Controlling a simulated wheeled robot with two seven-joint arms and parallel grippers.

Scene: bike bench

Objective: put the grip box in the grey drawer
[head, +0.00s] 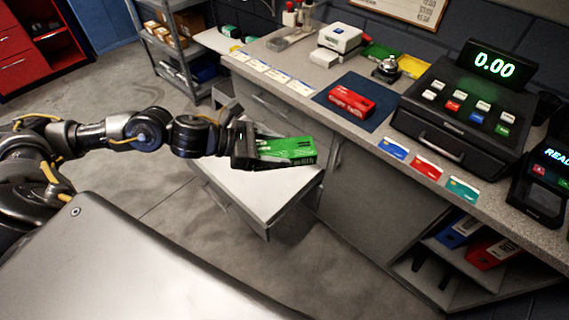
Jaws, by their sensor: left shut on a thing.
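My left gripper (250,147) is shut on a green box (288,150) with a dark lower side. Its lettering is too small to read surely, so I cannot tell by label that it is the grip box. The box is held level over the far part of a pulled-out grey drawer (237,210) with a pale inside, below the counter. I cannot tell whether the box touches the drawer. The arm hides part of the drawer's far left. My right gripper is not in view.
A red box (351,101) lies on a dark mat (335,88) on the counter. A cash register (463,115), a bell (388,68) and several cards (396,148) stand or lie nearby. A shelf unit (182,55) stands behind left. Open floor lies left of the drawer.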

